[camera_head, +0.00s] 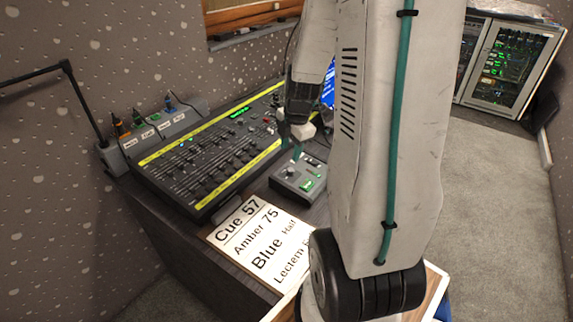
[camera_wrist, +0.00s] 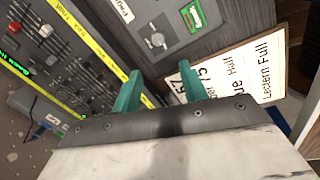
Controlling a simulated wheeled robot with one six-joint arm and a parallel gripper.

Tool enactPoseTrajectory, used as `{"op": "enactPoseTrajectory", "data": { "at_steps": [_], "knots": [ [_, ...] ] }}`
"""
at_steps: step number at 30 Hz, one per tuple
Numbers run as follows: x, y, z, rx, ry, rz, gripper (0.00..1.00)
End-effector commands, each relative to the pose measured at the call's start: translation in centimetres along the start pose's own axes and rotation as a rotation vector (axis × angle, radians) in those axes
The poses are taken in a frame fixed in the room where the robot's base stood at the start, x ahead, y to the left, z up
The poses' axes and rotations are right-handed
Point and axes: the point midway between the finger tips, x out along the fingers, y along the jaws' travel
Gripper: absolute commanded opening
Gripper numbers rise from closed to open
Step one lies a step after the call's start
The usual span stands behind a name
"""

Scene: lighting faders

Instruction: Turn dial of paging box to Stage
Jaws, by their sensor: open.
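The paging box (camera_head: 300,180) is a small grey box with a lit green display, on the desk right of the fader console. In the wrist view the paging box (camera_wrist: 175,48) shows a round grey dial (camera_wrist: 157,41), a green display (camera_wrist: 194,16) and a white label (camera_wrist: 121,10). The dial's setting is too small to read. My gripper (camera_head: 291,143) is above the box's far-left side. In the wrist view my gripper (camera_wrist: 161,76) has two teal fingers apart with nothing between them; the dial appears just beyond the fingertips.
The fader console (camera_head: 205,150) with yellow strips lies left of the box. A cue board (camera_head: 262,240) reading "Cue 57, Amber 75" lies at the desk's front. A grey holder (camera_head: 160,132) with labels stands at the left. An equipment rack (camera_head: 508,62) stands at the far right.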

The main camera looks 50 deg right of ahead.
Motion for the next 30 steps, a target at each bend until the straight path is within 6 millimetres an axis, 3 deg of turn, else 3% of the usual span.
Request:
{"op": "enactPoseTrajectory", "data": {
  "at_steps": [5, 18, 30],
  "knots": [
    [2.0, -0.1, 1.9, -0.078, -0.008, 0.001, 0.43],
    [8.2, -0.1, 1.9, -0.084, -0.006, 0.0, 0.43],
    [9.4, 0.0, 1.9, -0.084, -0.008, 0.003, 0.43]
  ]
}}
